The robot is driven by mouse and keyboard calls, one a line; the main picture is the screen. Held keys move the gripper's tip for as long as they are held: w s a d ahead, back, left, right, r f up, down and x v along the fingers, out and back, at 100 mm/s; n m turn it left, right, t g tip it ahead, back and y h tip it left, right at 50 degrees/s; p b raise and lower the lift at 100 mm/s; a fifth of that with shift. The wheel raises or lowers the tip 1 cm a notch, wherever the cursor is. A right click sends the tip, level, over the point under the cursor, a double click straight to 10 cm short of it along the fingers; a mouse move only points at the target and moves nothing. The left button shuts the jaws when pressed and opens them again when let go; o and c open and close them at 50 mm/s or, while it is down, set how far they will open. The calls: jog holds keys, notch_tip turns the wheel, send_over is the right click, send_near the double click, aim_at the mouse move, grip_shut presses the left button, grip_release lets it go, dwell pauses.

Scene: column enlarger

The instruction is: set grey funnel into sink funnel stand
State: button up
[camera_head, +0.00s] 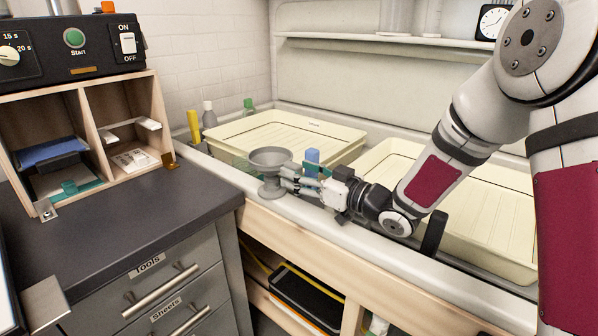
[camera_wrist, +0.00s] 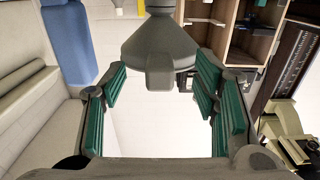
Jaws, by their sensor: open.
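The grey funnel (camera_head: 270,158) is upright at the sink's front left rim, wide mouth up. A darker grey foot-like piece (camera_head: 271,189) is below it; I cannot tell whether this is the sink funnel stand or how far the funnel sits in it. In the wrist view the funnel (camera_wrist: 158,42) appears upside down, at the far end of the gap between my fingers. My gripper (camera_head: 290,180) is open, just right of the funnel. Its green-padded fingers (camera_wrist: 162,105) are spread wide with nothing clamped; contact with the funnel is unclear.
A blue upright object (camera_head: 312,158) stands right behind my gripper. Cream trays (camera_head: 262,127) fill the sink. The dark counter (camera_head: 150,215) at left has clear room before the wooden cubby (camera_head: 92,125).

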jog(key=shift+s+d, duration=0.35)
jog(key=shift+d, duration=0.1)
jog(key=shift+s+d, duration=0.2)
jog(key=shift+d, duration=0.1)
jog(key=shift+s+d, duration=0.3)
jog(key=v, duration=1.2)
dwell(0.3)
dwell(0.9)
